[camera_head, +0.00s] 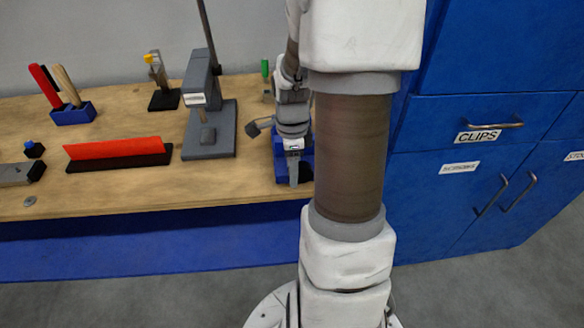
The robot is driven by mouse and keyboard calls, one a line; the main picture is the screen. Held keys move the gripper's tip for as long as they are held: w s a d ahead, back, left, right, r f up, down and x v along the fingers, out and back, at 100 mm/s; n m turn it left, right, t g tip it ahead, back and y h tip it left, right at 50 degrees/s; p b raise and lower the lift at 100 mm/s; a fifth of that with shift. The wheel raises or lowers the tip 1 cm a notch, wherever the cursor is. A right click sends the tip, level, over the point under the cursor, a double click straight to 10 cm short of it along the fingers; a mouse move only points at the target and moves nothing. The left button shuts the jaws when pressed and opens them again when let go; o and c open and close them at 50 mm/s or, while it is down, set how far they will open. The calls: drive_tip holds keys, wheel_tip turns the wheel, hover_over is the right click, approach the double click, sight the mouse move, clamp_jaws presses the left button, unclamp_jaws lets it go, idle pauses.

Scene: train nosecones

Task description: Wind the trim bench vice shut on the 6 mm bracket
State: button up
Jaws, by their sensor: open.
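The vice (281,168) is a blue body at the right front end of the wooden bench, largely covered by my arm and gripper. My gripper (293,180) points down at the vice, in front of its blue body. Its fingers are seen edge-on and are open. I cannot tell whether they touch the vice or its handle. A small dark grey block (259,126) shows just left of my wrist; I cannot tell whether it belongs to the vice. The 6 mm bracket cannot be made out.
On the bench (120,192), a grey press (209,115) stands left of my gripper. Further left are a red strip on a black base (115,152) and a blue tool holder (74,114). Blue cabinets (475,165) stand close on the right.

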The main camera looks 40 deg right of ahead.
clamp_jaws()
drive_tip(key=shift+d+r, duration=0.1)
drive_tip(key=shift+r, duration=0.05)
drive_tip(key=shift+s+r+t+y+p, duration=0.1)
drive_tip(key=shift+t+y+p, duration=0.35)
drive_tip(key=shift+y, duration=0.15)
drive_tip(key=shift+d+t+y, duration=0.3)
drive_tip(key=shift+t+y, duration=0.15)
drive_tip(key=shift+y, duration=0.35)
drive_tip(key=t+y, duration=0.1)
drive_tip(key=y, duration=0.1)
drive_tip(key=t+y, duration=0.1)
drive_tip(key=y, duration=0.1)
drive_tip(key=s+d+t+y+b, duration=0.1)
drive_tip(key=y, duration=0.1)
drive_tip(key=shift+d+r+t, duration=0.1)
drive_tip(key=shift+r+t, duration=0.05)
drive_tip(key=shift+t, duration=0.25)
drive_tip(key=t+y, duration=0.2)
drive_tip(key=y, duration=0.1)
drive_tip(key=d+y, duration=0.1)
drive_tip(key=shift+s+f+t+y+b, duration=0.2)
drive_tip(key=shift+s+t+y+b, duration=0.1)
drive_tip(key=shift+t+b, duration=0.1)
drive_tip(key=shift+s+d+f+t+y+b, duration=0.15)
drive_tip(key=shift+t+y+b, duration=0.2)
drive_tip(key=shift+t+y, duration=0.45)
drive_tip(key=shift+d+f+t+y+b, duration=0.1)
drive_tip(key=shift+t+y+b, duration=0.3)
drive_tip(key=shift+y, duration=0.8)
